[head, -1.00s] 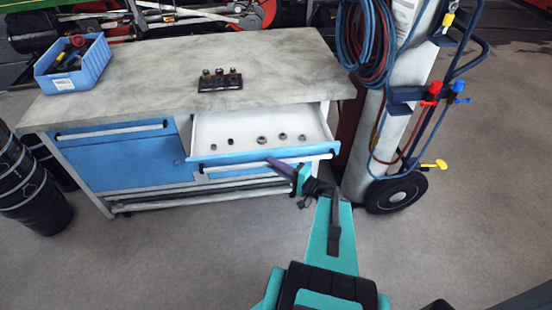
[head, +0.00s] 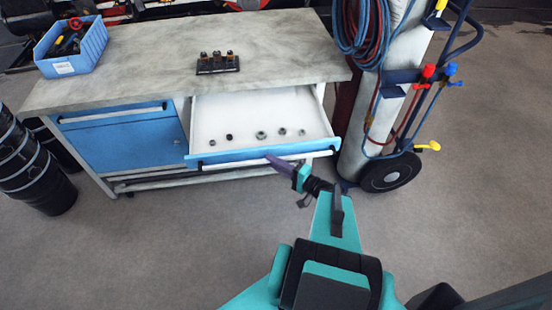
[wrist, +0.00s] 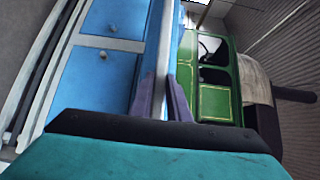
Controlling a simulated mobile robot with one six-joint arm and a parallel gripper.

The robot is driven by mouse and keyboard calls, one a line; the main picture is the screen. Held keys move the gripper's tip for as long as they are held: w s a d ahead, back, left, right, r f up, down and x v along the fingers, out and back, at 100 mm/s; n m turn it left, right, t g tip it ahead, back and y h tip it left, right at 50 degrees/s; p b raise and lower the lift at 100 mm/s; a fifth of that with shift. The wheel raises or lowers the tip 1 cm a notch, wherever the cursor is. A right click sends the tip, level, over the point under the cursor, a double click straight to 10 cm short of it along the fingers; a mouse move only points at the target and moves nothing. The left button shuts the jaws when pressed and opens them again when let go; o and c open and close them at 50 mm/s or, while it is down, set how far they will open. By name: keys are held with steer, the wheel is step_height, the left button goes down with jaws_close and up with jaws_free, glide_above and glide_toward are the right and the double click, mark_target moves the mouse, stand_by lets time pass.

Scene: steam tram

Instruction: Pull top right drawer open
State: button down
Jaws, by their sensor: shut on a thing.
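The top right drawer (head: 262,112) of the blue and grey workbench stands well out from the bench, and its white inside shows. Its blue front has a pale bar handle (head: 225,165) along it. My gripper (head: 270,158) has purple fingers and is shut on this handle right of its middle. In the wrist view the two fingers (wrist: 169,103) stand on either side of the pale bar. The exact contact is partly hidden by the fingers.
Several small nuts (head: 262,134) lie in the drawer. On the worktop (head: 130,72) are a blue bin (head: 75,58) of tools and a dark holder (head: 217,65). A gas-bottle trolley (head: 390,172) stands close right. Black buckets (head: 40,185) stand left. Floor in front is clear.

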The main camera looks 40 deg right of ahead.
steer(key=shift+d+f, duration=0.1)
steer(key=shift+d, duration=0.15)
steer(key=c, duration=1.7)
jaws_free()
steer(key=shift+a, duration=0.1)
steer(key=shift+s, duration=0.2)
steer(key=shift+p+v, duration=1.05)
steer(key=shift+v, duration=5.7)
steer(key=shift+w+a, duration=0.1)
